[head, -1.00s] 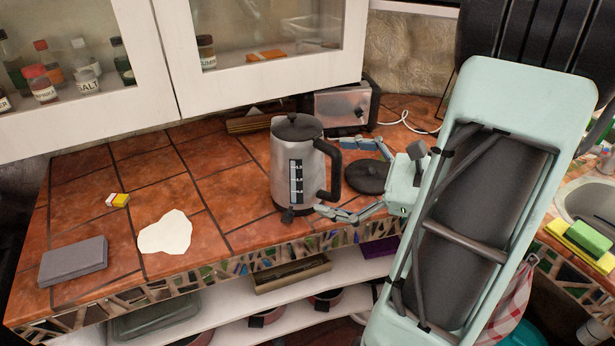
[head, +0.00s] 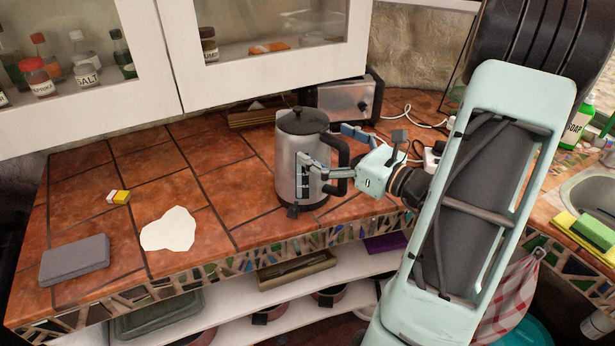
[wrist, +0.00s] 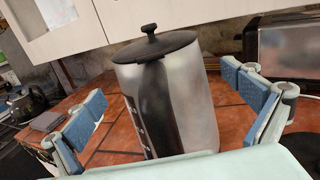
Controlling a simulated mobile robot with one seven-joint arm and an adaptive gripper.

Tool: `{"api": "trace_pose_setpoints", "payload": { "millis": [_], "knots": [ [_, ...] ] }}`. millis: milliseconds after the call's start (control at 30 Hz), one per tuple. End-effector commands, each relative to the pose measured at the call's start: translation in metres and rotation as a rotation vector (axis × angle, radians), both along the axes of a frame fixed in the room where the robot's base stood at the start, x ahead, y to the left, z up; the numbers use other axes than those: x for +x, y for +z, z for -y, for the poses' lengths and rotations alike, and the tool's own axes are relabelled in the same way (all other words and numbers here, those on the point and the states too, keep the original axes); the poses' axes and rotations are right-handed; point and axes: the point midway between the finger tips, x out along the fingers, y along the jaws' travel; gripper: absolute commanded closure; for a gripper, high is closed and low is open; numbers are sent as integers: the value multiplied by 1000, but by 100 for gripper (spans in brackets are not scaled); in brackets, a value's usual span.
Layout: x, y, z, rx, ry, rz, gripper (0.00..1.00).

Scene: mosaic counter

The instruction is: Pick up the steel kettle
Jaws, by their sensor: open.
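The steel kettle (head: 286,168) stands upright on the tiled counter, with a black lid, a dark level window and a black handle on its right side. In the wrist view the kettle (wrist: 198,112) fills the middle, its dark handle facing the camera. My gripper (head: 331,149) is open at handle height. In the head view one finger overlaps the kettle's front and the other is behind the handle. In the wrist view the fingers are spread either side of the kettle and handle; I cannot tell whether they touch.
A toaster (head: 343,101) stands behind the kettle, with a white cable to its right. A white patch (head: 168,229), a grey block (head: 75,260) and a small yellow-and-white item (head: 118,196) lie on the left. White cabinets (head: 262,80) hang above. The counter's left side is mostly clear.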

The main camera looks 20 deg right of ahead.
Motion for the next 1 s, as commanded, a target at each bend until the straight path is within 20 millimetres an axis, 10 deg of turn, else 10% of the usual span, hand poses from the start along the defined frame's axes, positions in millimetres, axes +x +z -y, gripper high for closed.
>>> {"api": "trace_pose_setpoints", "payload": {
  "millis": [467,1000],
  "knots": [
    [29,-2,-14,-1,0,0,0],
    [29,-2,-14,-1,0,0,57]
  ]
}}
